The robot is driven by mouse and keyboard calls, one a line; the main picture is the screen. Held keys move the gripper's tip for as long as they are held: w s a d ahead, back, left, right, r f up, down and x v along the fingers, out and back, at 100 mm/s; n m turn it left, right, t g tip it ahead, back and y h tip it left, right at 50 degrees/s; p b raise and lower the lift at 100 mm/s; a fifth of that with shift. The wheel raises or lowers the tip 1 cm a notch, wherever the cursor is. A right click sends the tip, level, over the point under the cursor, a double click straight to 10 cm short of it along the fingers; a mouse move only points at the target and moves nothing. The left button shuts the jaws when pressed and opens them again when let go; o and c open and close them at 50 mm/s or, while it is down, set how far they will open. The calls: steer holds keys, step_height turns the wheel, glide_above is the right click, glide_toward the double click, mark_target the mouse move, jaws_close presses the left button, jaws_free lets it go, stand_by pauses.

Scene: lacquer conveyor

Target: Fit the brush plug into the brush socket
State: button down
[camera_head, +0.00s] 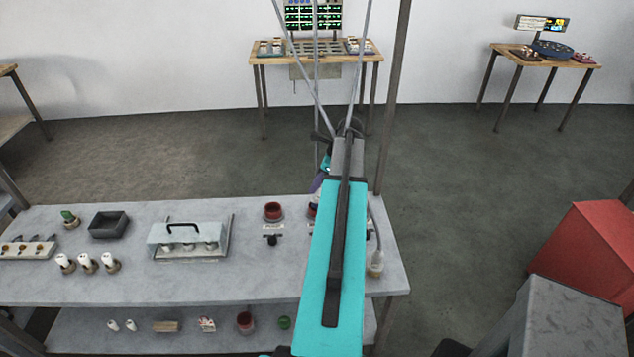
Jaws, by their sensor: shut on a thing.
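My arm reaches forward over the grey bench and covers much of its right end. What seems to be my gripper (319,182) shows only as a small teal and purple part at the left edge of the arm, above the bench's back edge. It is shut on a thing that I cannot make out. I cannot single out the brush plug or the brush socket. A pale fitting with a grey cable (375,264) stands at the bench's right end, just right of my arm. Whether it belongs to either is unclear.
On the bench (130,283) are a red cup (273,211), a clear-covered rack with a black handle (186,239), a dark tray (109,225) and white-topped pieces (87,263). A lower shelf holds small items. A post rises behind the right end. A red box (590,255) stands right.

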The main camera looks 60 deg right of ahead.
steer(key=shift+f+b, duration=0.45)
steer(key=shift+f, duration=0.9)
stand_by(0.3)
steer(key=c, duration=1.3)
jaws_free()
steer(key=shift+s+r, duration=0.15)
steer(key=b+v, duration=0.4)
steer(key=v, duration=0.9)
steer(key=shift+s+r, duration=0.15)
steer(key=shift+r, duration=0.05)
